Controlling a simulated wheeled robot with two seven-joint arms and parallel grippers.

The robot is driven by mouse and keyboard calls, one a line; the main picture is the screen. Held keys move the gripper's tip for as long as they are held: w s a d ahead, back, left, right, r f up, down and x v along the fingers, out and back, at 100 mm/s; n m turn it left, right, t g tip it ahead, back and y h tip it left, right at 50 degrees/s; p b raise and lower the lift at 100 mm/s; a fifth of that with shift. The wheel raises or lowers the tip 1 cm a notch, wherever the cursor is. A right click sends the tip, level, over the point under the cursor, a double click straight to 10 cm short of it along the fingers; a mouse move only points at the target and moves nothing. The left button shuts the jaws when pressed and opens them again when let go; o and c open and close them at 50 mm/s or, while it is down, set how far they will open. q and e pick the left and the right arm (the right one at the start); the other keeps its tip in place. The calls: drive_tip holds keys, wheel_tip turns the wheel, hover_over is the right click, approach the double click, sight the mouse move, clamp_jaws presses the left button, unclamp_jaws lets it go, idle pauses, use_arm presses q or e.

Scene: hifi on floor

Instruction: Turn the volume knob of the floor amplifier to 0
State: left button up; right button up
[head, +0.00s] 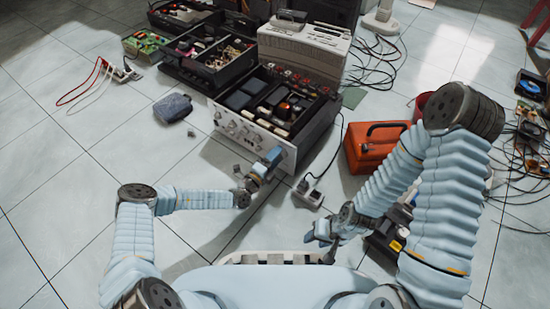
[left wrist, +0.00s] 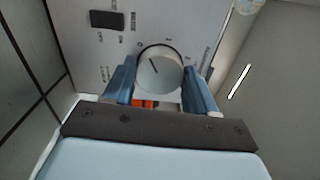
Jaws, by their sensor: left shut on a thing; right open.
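The floor amplifier (head: 240,131) has a silver front panel with small knobs, facing front left. My left gripper (head: 270,166) is at the right end of this panel. In the left wrist view, the volume knob (left wrist: 158,73) is a round, light grey knob on the pale panel (left wrist: 185,22). My left gripper's blue fingers (left wrist: 160,82) are on either side of it, shut on it. A dark line on the knob points to the upper left. My right gripper (head: 323,237) is open and empty, away from the amplifier, above the floor.
A red toolbox (head: 372,150) stands right of the amplifier. A grey pouch (head: 172,108) lies to the left. Cables (head: 378,62) clutter the floor behind.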

use_arm(q)
drive_tip(key=shift+f+n, duration=0.15)
drive_tip(key=shift+n, duration=1.15)
drive_tip(key=shift+s, duration=0.1)
drive_tip(key=o, duration=1.1)
drive_tip(key=shift+c, duration=0.2)
drive_tip(key=p+v, duration=0.2)
drive_tip(key=v, duration=1.1)
drive_tip(key=shift+s+a+p, duration=0.3)
